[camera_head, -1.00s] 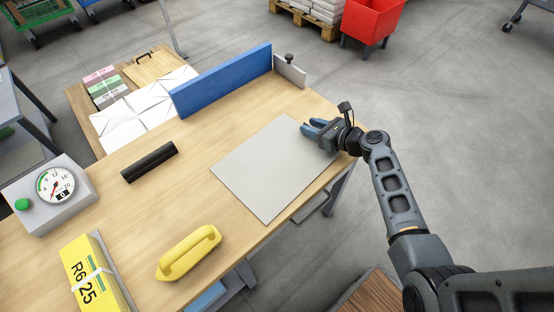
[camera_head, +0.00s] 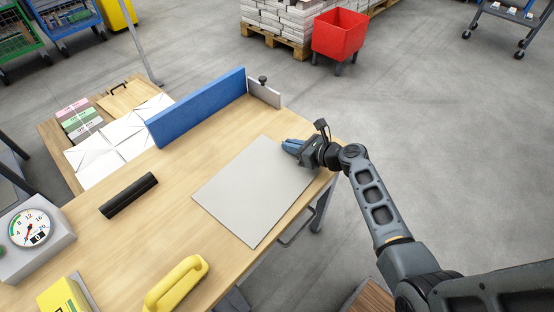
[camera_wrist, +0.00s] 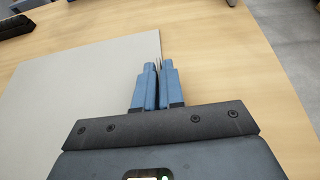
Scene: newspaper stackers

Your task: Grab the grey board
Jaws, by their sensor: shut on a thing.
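The grey board (camera_head: 250,193) is a flat, thin rectangle lying on the wooden table near its right end. In the wrist view the board (camera_wrist: 85,80) fills the left side, and its right edge runs up to my blue fingers. My gripper (camera_head: 291,146) is at the board's upper right edge in the head view. In the wrist view the fingers (camera_wrist: 157,80) are close together, shut on the board's edge. The exact contact between the fingertips is partly hidden by the fingers.
A blue fence (camera_head: 197,107) with a small grey stop (camera_head: 264,93) stands behind the board. A black bar (camera_head: 129,195) and a yellow handled tool (camera_head: 177,284) lie to the left. A dial scale (camera_head: 32,232) stands at far left. Bare table surrounds the board.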

